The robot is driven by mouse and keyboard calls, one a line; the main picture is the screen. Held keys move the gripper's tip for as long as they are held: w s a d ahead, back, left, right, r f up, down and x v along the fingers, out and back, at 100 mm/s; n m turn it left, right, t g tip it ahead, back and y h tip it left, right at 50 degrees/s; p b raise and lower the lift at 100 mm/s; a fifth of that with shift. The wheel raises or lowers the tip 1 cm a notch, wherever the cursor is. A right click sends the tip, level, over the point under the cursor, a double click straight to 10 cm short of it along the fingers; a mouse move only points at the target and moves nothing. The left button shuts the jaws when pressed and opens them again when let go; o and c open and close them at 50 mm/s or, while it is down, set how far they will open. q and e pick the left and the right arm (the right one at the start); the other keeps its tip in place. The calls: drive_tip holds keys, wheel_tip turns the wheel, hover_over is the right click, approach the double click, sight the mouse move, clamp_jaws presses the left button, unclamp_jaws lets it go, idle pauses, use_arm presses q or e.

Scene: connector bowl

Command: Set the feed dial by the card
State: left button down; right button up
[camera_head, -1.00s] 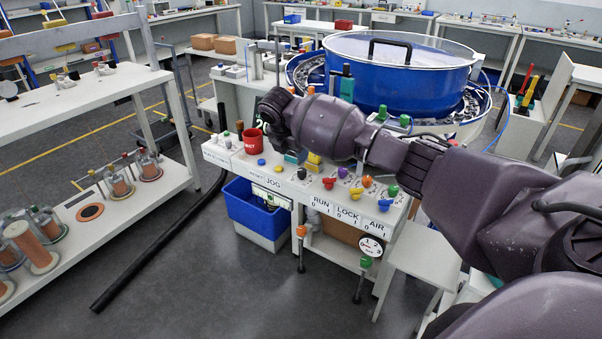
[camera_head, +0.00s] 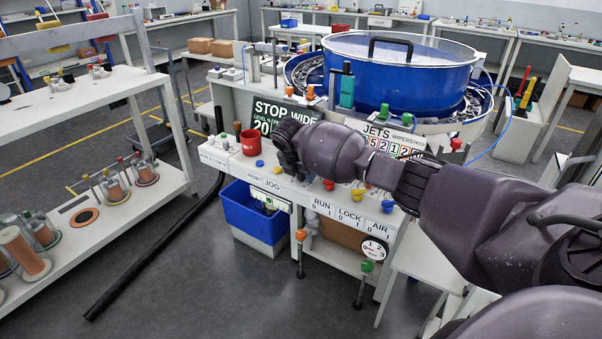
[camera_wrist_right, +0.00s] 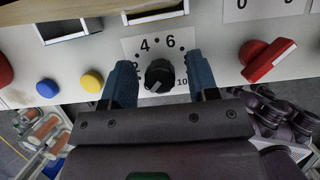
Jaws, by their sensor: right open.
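The feed dial, a black round knob (camera_wrist_right: 159,75), sits on a white plate with 4, 6 and 10 readable. A pale mark on the knob points to the lower left, where the scale is hidden. My right gripper (camera_wrist_right: 160,82) is open, with its blue fingers on either side of the knob; I cannot tell whether they touch it. In the head view my right gripper (camera_head: 288,170) is over the panel's front and hides the dial. A dark green card (camera_head: 272,108) stands behind, reading "STOP WIDE", "LEVEL 4 FE…" and "20…", partly covered by my arm. My left gripper is out of view.
A red lever switch (camera_wrist_right: 268,60) is right of the dial; yellow (camera_wrist_right: 92,81) and blue (camera_wrist_right: 47,88) buttons are left. The blue bowl (camera_head: 400,75) is behind. A second board, "JETS" (camera_head: 385,137), is partly hidden.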

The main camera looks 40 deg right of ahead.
drive_tip(key=c, duration=0.9)
